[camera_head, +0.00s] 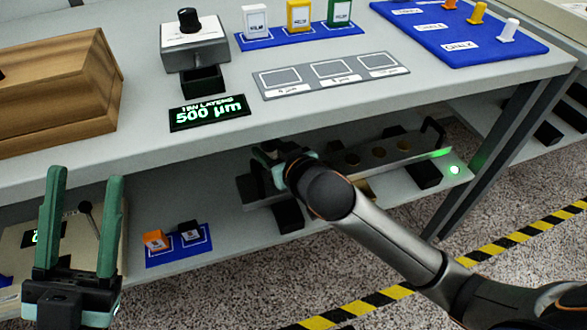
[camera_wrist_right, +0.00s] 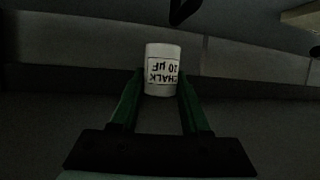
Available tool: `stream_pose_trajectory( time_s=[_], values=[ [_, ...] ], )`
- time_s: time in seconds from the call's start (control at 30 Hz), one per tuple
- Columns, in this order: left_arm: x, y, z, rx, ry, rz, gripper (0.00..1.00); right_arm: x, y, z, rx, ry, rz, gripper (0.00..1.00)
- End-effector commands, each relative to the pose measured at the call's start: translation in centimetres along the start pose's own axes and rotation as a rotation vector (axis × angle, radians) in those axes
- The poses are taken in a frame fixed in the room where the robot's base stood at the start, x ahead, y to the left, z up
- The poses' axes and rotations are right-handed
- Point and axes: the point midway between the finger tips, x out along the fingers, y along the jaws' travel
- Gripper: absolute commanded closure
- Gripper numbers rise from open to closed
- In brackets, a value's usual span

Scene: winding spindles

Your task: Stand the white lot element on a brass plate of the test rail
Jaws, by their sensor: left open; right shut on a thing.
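My right gripper (camera_wrist_right: 160,78) is shut on the white element (camera_wrist_right: 162,66), a white cylinder with black print "CHALK 10 µF", upside down in the right wrist view. In the head view my right gripper (camera_head: 285,166) is under the table top at the lower shelf, over the left part of the test rail; my arm hides the element there. The test rail (camera_head: 418,156) is a grey bar with several round brass plates, such as one brass plate (camera_head: 379,153), visible right of my wrist. My left gripper (camera_head: 84,190) is open and empty at the lower left.
The table top (camera_head: 220,135) overhangs the shelf. A green lamp (camera_head: 455,170) glows by the rail's right end. Orange (camera_head: 155,240) and black (camera_head: 189,232) blocks sit on a blue mat. A blue board (camera_head: 455,70) with pegs and a wooden box (camera_head: 60,90) stand above.

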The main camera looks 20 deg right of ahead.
Motion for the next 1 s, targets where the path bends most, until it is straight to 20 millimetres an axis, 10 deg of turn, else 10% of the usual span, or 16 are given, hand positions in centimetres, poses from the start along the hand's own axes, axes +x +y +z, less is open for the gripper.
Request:
stream_pose_trajectory(
  time_s=[0.3,1.0],
  values=[
    [-2.2,1.4,2.2,-0.049,-0.008,0.004,0.49,3.1,5.2,4.4,-0.002,0.0,0.002,1.0],
    [-4.2,2.8,4.4,-0.051,-0.026,0.019,0.49,5.1,6.5,8.4,0.0,0.001,-0.001,1.0]
  ],
)
